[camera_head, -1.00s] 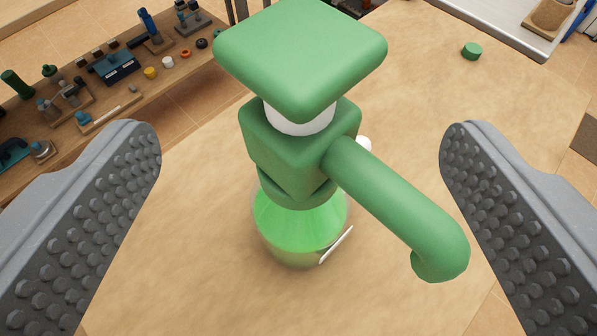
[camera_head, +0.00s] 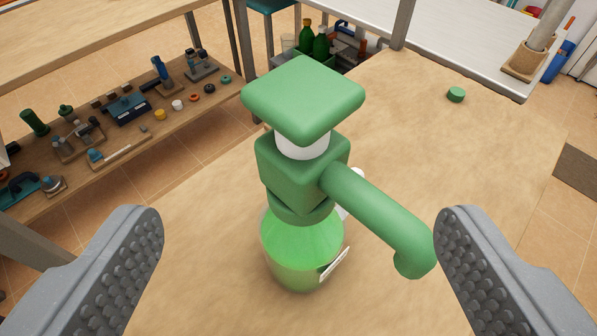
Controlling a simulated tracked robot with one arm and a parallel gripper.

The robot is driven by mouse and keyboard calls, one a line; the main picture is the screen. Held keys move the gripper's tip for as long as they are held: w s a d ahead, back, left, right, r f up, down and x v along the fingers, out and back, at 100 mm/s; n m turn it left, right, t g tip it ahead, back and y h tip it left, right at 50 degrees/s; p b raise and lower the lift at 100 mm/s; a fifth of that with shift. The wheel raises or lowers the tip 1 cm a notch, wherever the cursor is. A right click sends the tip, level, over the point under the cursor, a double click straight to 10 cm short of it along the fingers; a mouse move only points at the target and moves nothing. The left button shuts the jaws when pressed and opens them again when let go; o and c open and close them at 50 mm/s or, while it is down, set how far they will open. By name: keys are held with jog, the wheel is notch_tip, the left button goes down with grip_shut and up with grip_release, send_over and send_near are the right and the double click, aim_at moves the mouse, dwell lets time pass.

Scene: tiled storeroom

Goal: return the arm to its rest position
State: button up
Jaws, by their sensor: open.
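My gripper (camera_head: 300,228) is open, with one grey studded finger at the lower left and the other at the lower right. Between and beyond the fingers, a green pump bottle (camera_head: 302,243) stands upright on a light wooden table. It has a square green pump head, a white neck and a spout pointing to the lower right. The bottle's lower part holds bright green liquid. The spout's end appears close to the right finger in the picture; I cannot tell whether they touch. Nothing is held.
A small green cap (camera_head: 456,94) lies on the wooden table (camera_head: 400,130). A wooden shelf (camera_head: 110,175) at the left holds several tools and small parts. Green bottles (camera_head: 313,40) stand behind the table.

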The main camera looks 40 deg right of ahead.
jog(key=w+a+r+n+t+y+b, duration=0.1)
jog(key=w+a+r+t+y+b, duration=0.2)
jog(key=r, duration=0.5)
jog(key=w+a+r+n+t+y+b, duration=0.1)
jog(key=w+a+r+n+y, duration=0.15)
jog(key=a+r, duration=0.4)
jog(key=w+a+r+t+y+b, duration=0.2)
jog(key=r+y, duration=0.1)
jog(key=r, duration=0.7)
jog(key=s+a+r+n+y+b, duration=0.2)
jog(key=s+r+n, duration=0.2)
jog(key=s+r, duration=0.5)
jog(key=s+d+r+n+h+b, duration=0.1)
jog(key=s+d+r+b, duration=0.1)
jog(key=s+r, duration=0.8)
jog(key=shift+s+d+b, duration=0.35)
jog(key=shift+s+b, duration=0.15)
jog(key=shift+s, duration=0.15)
